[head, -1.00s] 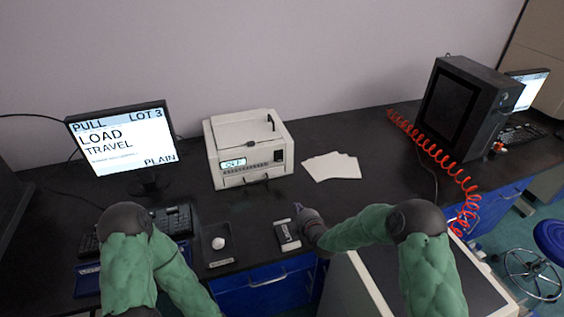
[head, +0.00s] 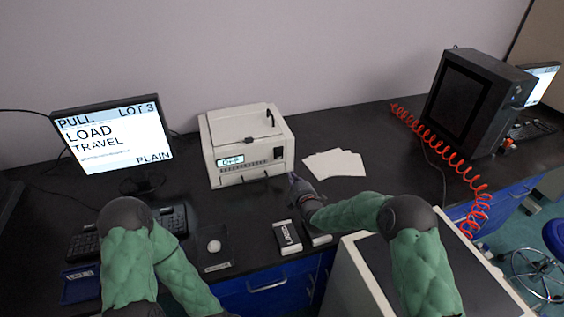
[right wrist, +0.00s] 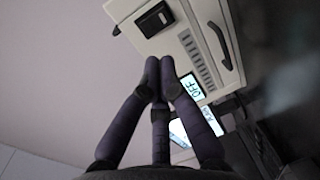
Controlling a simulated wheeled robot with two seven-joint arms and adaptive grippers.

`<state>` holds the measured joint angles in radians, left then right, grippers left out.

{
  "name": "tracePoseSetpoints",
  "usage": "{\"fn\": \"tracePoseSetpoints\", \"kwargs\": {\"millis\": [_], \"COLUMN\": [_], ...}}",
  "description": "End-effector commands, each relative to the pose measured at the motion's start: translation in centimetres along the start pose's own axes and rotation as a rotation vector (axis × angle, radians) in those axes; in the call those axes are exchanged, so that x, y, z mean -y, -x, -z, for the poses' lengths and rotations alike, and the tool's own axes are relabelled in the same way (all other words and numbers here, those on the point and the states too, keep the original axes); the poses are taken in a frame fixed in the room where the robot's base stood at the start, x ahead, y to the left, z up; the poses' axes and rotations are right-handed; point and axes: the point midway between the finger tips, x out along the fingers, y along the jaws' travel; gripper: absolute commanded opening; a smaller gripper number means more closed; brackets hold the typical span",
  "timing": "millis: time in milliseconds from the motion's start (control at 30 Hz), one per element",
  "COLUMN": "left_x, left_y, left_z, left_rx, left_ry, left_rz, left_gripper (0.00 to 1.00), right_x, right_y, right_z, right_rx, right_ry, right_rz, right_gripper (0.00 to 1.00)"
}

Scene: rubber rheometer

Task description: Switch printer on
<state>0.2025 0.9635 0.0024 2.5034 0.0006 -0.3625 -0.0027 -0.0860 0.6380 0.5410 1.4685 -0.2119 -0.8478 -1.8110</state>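The printer is a pale box (head: 245,160) at the back of the black bench, with a lit display (head: 230,161) and a black switch (head: 278,153) at the right of its front. In the right wrist view the display (right wrist: 189,87) reads OFF and the black switch (right wrist: 155,19) sits beyond my fingertips. My right gripper (head: 293,179) is just in front of the printer's right front corner; in the right wrist view its dark fingers (right wrist: 159,66) are together and empty, apart from the switch. My left arm is at the lower left; its gripper is out of frame.
Pale sheets (head: 334,164) lie right of the printer. A monitor (head: 115,140) and keyboard (head: 128,229) stand left. A dish with a pale lump (head: 214,246) and small boxes (head: 287,237) lie in front. A red coiled cord (head: 450,160) hangs by the dark machine (head: 470,100).

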Motion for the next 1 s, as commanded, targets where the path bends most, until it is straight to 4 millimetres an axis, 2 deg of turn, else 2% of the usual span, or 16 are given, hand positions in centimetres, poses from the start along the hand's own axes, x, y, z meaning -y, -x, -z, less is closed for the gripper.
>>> {"fn": "tracePoseSetpoints", "kwargs": {"millis": [200, 600, 800, 1000], "left_x": [0.3, 0.9, 1.0, 1.1], "left_y": [-1.0, -2.4, -2.9, -3.0], "left_z": [0.0, 0.1, 0.1, 0.1], "left_rx": [0.0, 0.0, 0.0, 0.0], "left_ry": [0.0, 0.0, 0.0, 0.0], "left_rz": [0.0, 0.0, 0.0, 0.0], "left_gripper": [0.4, 0.4, 0.4, 0.4], "right_x": [0.2, 0.2, 0.1, 0.1], "right_y": [-3.8, -9.7, -11.4, -12.0], "right_z": [0.1, 0.1, 0.1, 0.1], "right_rx": [-0.001, -0.001, -0.001, -0.001], "right_ry": [0.0, -0.001, 0.0, -0.001], "right_rz": [-0.001, -0.001, -0.001, 0.0], "right_gripper": [0.0, 0.0, 0.0, 0.0]}}
